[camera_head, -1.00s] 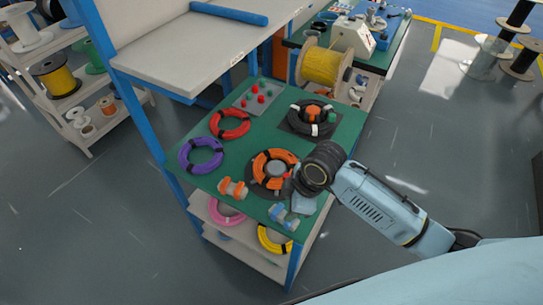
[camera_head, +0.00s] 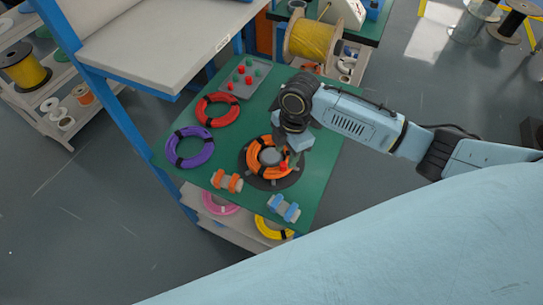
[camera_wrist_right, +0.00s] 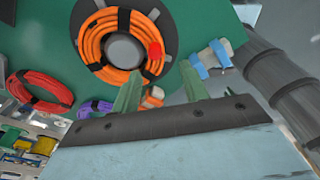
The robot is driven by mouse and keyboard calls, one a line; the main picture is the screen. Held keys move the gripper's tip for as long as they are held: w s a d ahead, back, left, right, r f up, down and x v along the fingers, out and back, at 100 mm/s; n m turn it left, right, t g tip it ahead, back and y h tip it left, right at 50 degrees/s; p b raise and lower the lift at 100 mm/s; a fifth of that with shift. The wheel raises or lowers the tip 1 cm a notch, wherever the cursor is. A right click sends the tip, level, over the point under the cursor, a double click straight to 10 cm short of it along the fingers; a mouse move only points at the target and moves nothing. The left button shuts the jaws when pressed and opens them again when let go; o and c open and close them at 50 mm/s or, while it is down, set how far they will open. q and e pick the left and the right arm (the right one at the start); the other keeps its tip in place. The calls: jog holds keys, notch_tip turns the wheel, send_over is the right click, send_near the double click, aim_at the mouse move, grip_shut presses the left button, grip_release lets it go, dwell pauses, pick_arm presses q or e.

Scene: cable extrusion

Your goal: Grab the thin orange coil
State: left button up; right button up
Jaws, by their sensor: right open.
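The orange coil (camera_head: 253,158), bound with black bands, lies flat around a grey hub on a dark round stand on the green table top. In the right wrist view the orange coil (camera_wrist_right: 90,44) fills the upper middle, with a small red piece at its right side. My right gripper (camera_head: 291,156) is above the coil's right side in the head view. Its green fingers (camera_wrist_right: 160,92) are spread apart with no coil between them, and the coil shows beyond them. My left gripper is not in view.
A red coil (camera_head: 202,108) and a purple coil (camera_head: 172,147) lie to the left on the green table (camera_head: 225,145). A small orange holder (camera_head: 227,181) and a blue one (camera_head: 283,208) stand near the front. A grey shelf (camera_head: 150,45) overhangs the back left.

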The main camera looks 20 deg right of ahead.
aim_at(282, 165)
jog(key=shift+w+a+f+b, duration=0.15)
jog(key=shift+f+b, duration=0.05)
jog(key=shift+f, duration=1.2)
jog(key=shift+w+a+f+b, duration=0.1)
jog(key=shift+f+b, duration=0.05)
jog(key=shift+f, duration=1.2)
jog(key=shift+c, duration=0.4)
grip_shut()
